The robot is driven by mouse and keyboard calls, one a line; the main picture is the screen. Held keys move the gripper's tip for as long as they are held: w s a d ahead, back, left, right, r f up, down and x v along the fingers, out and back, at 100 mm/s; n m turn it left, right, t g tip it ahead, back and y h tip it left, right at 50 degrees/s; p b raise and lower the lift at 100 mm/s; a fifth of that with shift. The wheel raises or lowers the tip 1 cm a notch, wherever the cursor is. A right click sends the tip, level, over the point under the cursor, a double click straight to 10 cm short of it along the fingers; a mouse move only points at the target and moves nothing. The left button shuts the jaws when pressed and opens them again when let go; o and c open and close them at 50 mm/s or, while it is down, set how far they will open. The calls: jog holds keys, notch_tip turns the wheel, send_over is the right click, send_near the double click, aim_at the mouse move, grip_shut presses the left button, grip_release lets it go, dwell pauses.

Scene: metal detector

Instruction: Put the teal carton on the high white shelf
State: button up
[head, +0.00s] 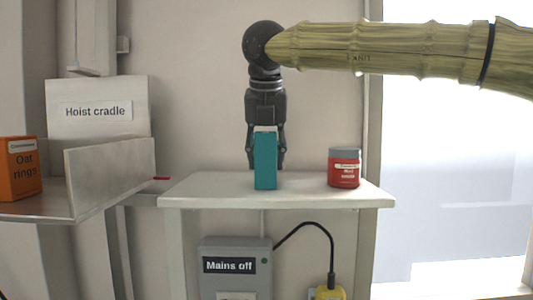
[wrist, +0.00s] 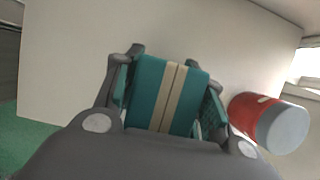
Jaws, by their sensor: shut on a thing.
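In the wrist view the carton's top (wrist: 170,95), teal with a beige strip, sits between the two fingers (wrist: 168,110). The gripper is shut on it. The carton hides part of the fingers in the head view.
A red jar (head: 344,168) with a grey lid stands on the shelf to the right. At left, a "Hoist cradle" tray (head: 110,178) holds an orange "Oat rings" box (head: 20,168). A grey "Mains off" box (head: 236,268) and yellow plug (head: 327,293) are below the shelf.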

jog(key=o, duration=1.1)
jog(key=b+v, duration=0.3)
jog(key=v, duration=0.9)
jog(key=shift+s+r+b, duration=0.1)
jog(key=shift+r+b, duration=0.05)
jog(key=shift+b, duration=0.25)
